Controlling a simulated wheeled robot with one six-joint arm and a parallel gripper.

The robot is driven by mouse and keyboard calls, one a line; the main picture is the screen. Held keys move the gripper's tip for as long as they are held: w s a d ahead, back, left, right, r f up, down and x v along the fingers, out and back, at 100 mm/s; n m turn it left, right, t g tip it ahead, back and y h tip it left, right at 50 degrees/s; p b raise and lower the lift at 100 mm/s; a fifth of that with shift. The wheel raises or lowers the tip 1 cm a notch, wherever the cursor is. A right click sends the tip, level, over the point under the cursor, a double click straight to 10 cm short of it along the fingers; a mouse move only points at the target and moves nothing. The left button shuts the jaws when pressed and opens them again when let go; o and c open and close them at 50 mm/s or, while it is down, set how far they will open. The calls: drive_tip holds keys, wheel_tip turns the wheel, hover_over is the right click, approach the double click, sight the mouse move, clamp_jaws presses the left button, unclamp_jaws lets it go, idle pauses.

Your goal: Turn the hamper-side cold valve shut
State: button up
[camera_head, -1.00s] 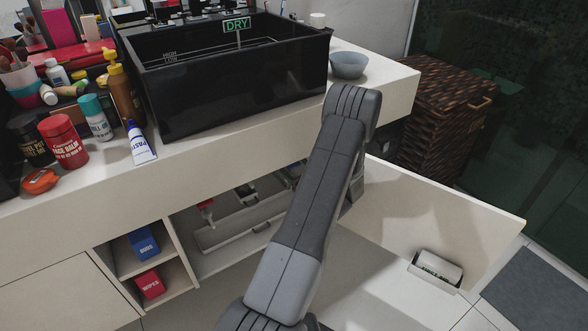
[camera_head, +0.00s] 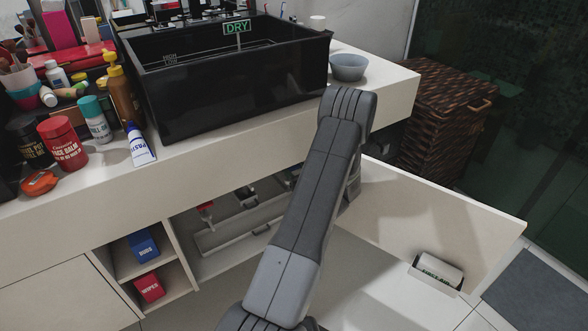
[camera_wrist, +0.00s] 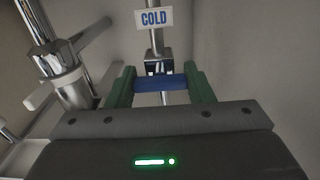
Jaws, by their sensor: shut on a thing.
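In the wrist view, a blue valve handle (camera_wrist: 160,85) sits on a chrome valve body, below a white tag reading COLD (camera_wrist: 153,18). The handle lies crosswise, left to right in the picture. My gripper (camera_wrist: 159,71) has its green fingers on both ends of the handle and is shut on it. In the head view my arm reaches under the counter, and my gripper and this handle are hidden behind it. The woven hamper (camera_head: 440,115) stands to the right of the counter.
A chrome pipe with a side branch (camera_wrist: 72,85) stands close left of my gripper. In the open cabinet are a red-handled valve (camera_head: 206,212) and pipework. An open cabinet door (camera_head: 430,215) is right of my arm. The black sink (camera_head: 235,95) is above.

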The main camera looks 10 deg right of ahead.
drive_tip(key=o, duration=1)
drive_tip(key=shift+c, duration=0.2)
drive_tip(key=shift+s, duration=0.1)
drive_tip(key=p+v, duration=0.3)
drive_tip(key=v, duration=1)
drive_tip(key=shift+s, duration=0.3)
drive_tip(key=shift+d, duration=0.1)
drive_tip(key=b+x, duration=0.3)
drive_tip(key=x, duration=1.1)
drive_tip(key=shift+f, duration=0.1)
drive_tip(key=shift+n, duration=0.4)
